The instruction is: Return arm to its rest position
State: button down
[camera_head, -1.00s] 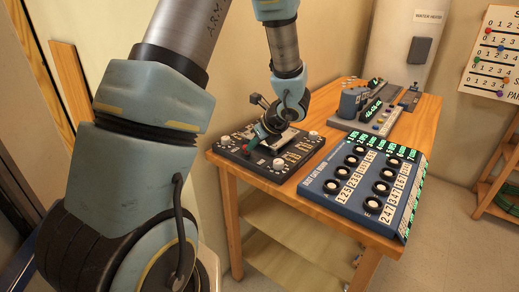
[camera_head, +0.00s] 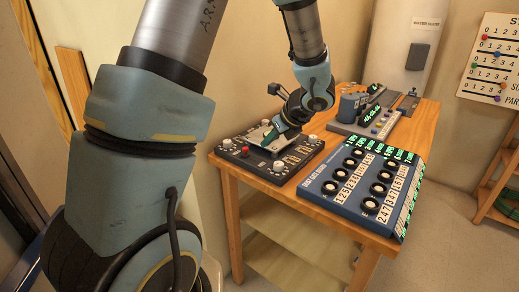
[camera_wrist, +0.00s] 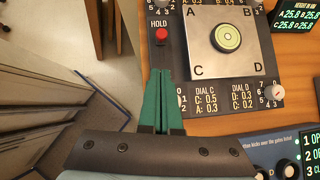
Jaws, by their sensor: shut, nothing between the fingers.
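My arm (camera_head: 140,110) reaches from the left foreground over the wooden table. My gripper (camera_head: 272,138) hangs above the black dial panel (camera_head: 228,150) at the table's left end. In the wrist view my gripper (camera_wrist: 160,76) has its green fingers together with nothing between them. The fingertips appear just below the red HOLD button (camera_wrist: 161,35) in the picture, apart from it as far as I can tell. A silver plate (camera_wrist: 208,62) with a round green bubble level (camera_wrist: 228,38) lies on the panel. My gripper partly hides the panel in the head view.
A blue console (camera_head: 365,185) with black knobs and green displays stands at the table's front right. A grey device (camera_head: 365,125) with a blue cylinder stands behind it. The wooden table (camera_head: 290,215) has a shelf below.

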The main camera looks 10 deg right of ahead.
jog(key=s+a+n+g+h, duration=0.1)
jog(key=s+a+n, duration=0.3)
jog(key=n, duration=0.5)
jog(key=s+a+n+g+h, duration=0.2)
jog(key=s+a+n, duration=0.2)
jog(key=a+n, duration=0.4)
jog(key=s+a+r+n+g+h, duration=0.1)
jog(key=s+a+n, duration=0.3)
jog(key=n, duration=0.6)
jog(key=shift+s+a+n+g+h, duration=0.3)
jog(key=shift+a+n+g, duration=0.1)
jog(key=shift+a, duration=0.5)
